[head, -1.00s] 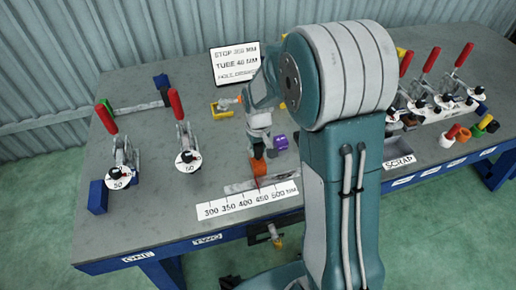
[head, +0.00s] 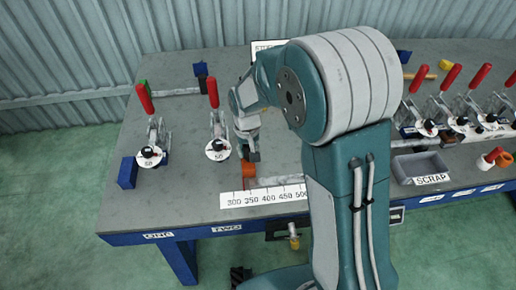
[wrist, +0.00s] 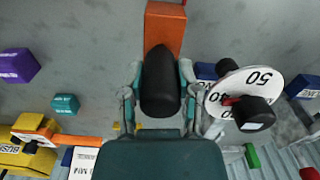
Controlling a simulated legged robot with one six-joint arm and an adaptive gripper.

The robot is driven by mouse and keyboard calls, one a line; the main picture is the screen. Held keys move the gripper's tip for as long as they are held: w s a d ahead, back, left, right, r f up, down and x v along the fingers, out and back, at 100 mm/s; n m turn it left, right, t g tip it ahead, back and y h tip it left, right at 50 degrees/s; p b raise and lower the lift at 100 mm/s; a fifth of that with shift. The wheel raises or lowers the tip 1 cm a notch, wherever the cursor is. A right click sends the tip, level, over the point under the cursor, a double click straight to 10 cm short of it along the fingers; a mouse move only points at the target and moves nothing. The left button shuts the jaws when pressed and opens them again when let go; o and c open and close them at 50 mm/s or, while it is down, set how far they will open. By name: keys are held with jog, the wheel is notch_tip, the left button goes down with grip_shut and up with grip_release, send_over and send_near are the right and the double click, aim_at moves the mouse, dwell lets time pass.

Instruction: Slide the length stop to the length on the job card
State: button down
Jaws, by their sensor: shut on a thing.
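The length stop (head: 248,172) is an orange block on the rail behind the white length scale (head: 265,197) at the table's front edge. It stands near the 350 mark; the exact reading is too small to tell. My gripper (head: 250,151) is above the stop and shut on its dark upright handle. In the wrist view my gripper (wrist: 160,95) closes around the black handle, with the orange stop (wrist: 165,28) just beyond. The job card (head: 265,45) at the back is mostly hidden by my arm, so its text cannot be read now.
Toggle clamps with red handles and round dials stand left of the stop; the nearer clamp (head: 217,148) is close to my gripper. A blue block (head: 127,173) is at the left. A grey scrap tray (head: 420,165) and more clamps are at the right.

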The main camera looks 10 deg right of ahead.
jog(key=shift+f, duration=0.1)
jog(key=shift+c, duration=1.6)
grip_release()
notch_tip(320, 180, up, 12)
jog(key=shift+f, duration=0.1)
